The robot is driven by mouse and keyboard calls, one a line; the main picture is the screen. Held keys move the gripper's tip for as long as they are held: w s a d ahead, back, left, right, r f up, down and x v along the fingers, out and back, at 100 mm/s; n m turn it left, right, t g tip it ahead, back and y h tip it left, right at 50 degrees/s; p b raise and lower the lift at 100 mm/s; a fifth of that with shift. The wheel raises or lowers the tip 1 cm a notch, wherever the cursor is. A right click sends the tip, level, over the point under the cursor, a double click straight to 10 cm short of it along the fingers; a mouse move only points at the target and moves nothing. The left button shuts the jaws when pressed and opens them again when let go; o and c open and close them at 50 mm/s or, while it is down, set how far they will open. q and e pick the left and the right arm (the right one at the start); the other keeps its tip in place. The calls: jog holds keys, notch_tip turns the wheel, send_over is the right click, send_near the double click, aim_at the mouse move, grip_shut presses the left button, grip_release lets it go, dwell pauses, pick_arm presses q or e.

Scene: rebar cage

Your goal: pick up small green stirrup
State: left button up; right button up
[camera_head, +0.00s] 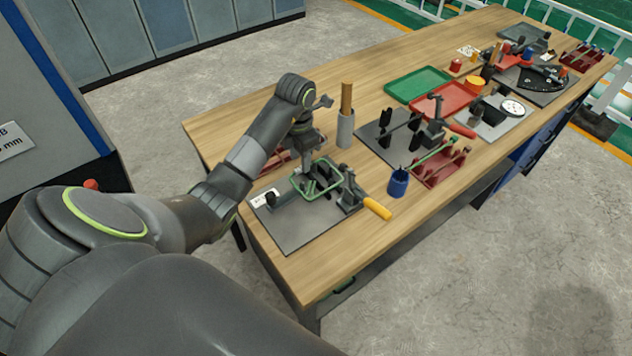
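A small green stirrup (294,187), a bent rectangular loop, is at the bending fixture on the dark grey plate (303,237) at the near end of the wooden bench. My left arm reaches in from the left. My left gripper (308,171) points down right over the stirrup and overlaps it in the picture. Its fingers are small and partly merged with the fixture, so I cannot tell whether they touch or grip the stirrup. My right gripper is not in view.
A yellow-handled lever (376,208) sits right of the stirrup. A grey holder (345,131) with a wooden handle stands behind, and a blue cup (398,183) stands to the right. Green (418,84) and red (444,99) trays lie farther back. Bare wood shows along the near edge.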

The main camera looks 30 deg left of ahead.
pick_arm(q)
jog(key=shift+f+p, duration=0.4)
jog(key=shift+f, duration=0.75)
grip_shut()
jog(key=shift+r, duration=0.1)
